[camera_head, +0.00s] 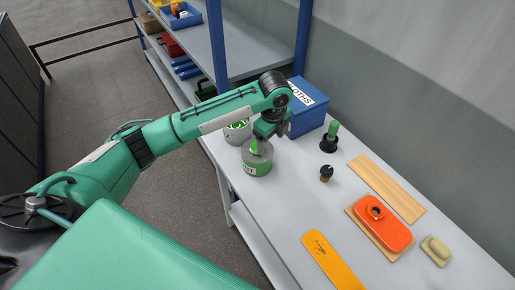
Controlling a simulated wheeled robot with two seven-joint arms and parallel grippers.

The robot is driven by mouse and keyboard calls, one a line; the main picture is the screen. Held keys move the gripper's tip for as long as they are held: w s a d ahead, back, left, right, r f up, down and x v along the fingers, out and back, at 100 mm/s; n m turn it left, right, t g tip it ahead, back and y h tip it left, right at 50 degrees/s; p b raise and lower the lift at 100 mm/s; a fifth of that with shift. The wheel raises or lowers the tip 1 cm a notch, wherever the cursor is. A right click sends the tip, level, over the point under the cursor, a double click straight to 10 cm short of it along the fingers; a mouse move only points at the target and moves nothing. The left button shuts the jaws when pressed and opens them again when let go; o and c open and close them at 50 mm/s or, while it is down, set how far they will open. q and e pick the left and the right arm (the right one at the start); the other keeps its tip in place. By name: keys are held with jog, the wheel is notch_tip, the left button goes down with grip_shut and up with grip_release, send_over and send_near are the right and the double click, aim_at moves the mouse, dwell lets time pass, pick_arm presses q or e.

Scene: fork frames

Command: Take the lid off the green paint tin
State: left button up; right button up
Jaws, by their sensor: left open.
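The green paint tin (257,168) stands upright on the white table, near its left edge. It has a pale label band and a greyish top with a green part on it. My left gripper (259,145) is right above the tin's top, pointing down, and hides part of it. The gripper is open; I cannot tell whether its fingers touch the lid. My right gripper is not in view.
A white pot with green contents (238,132) stands behind the tin. A blue box marked "CLOTHS" (308,108) is behind right. A green-handled black tool (330,138), a small dark knob (326,173), wooden boards (386,188), an orange item (380,222) and a yellow-orange strip (332,262) lie to the right.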

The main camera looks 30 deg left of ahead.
pick_arm(q)
jog(key=w+a+r+m, duration=0.1)
jog(key=w+a+r, duration=0.2)
jog(key=a+r, duration=0.2)
jog(key=p, duration=0.2)
send_near(249, 150)
jog(key=shift+w+d+f+y, duration=0.2)
jog(key=shift+w+d+f, duration=0.1)
jog(key=shift+w+d, duration=0.25)
jog(key=shift+w+d+f+y, duration=0.2)
jog(key=shift+w+d+f, duration=0.1)
jog(key=shift+w+d, duration=0.3)
jog(key=shift+s+f+p, duration=0.1)
jog(key=shift+f+p, duration=0.45)
jog(key=shift+p, duration=0.2)
notch_tip(249, 150, down, 3)
jog(key=shift+f+p, duration=0.2)
jog(key=shift+p, duration=0.65)
jog(key=shift+f, duration=0.5)
jog(key=c, duration=1.1)
